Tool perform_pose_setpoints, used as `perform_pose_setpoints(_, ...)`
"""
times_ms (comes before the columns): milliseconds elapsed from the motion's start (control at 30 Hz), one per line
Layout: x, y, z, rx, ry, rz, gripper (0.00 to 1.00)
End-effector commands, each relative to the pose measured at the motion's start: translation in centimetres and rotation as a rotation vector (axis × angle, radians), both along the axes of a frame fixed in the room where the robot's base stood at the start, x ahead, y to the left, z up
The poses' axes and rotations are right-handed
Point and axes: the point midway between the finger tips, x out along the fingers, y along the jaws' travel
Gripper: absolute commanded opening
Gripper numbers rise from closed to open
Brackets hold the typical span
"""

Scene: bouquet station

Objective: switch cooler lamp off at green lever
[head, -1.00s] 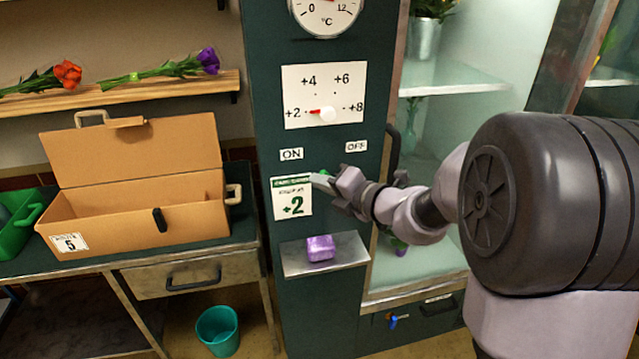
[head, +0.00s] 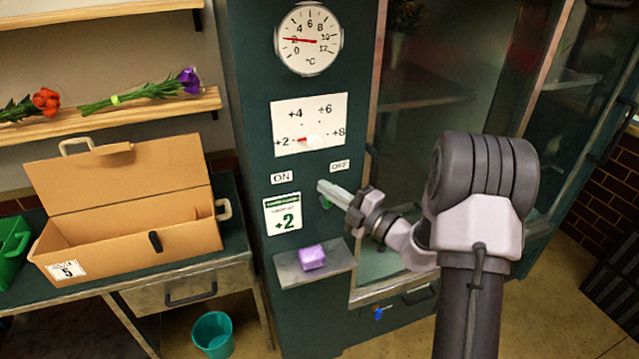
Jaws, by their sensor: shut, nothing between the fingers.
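The green lever (head: 326,203) is on the dark green cooler panel, mostly hidden behind my gripper, between and below the ON label (head: 281,178) and the OFF label (head: 340,165). Only a small green piece of it shows, below the OFF side. My gripper (head: 322,187) is shut and empty, its fingertips just in front of the panel at the lever; I cannot tell whether they touch it. The cooler interior (head: 408,120) behind the glass is dark, with its shelf and flowers only dimly visible.
A dial plate (head: 309,125) and a thermometer (head: 308,40) are above. A small ledge (head: 335,262) with a purple block (head: 312,257) sticks out below. A cardboard box (head: 130,215) stands on the bench at left.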

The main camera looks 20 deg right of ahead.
Motion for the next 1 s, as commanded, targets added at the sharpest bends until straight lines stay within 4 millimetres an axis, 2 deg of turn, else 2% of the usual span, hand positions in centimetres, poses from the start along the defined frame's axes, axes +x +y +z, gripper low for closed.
perform_pose_setpoints(500,0.0,-3.3,-0.3,0.46,0.001,0.0,0.0)
perform_pose_setpoints(1000,0.0,-4.8,-1.0,0.454,0.0,0.001,0.0)
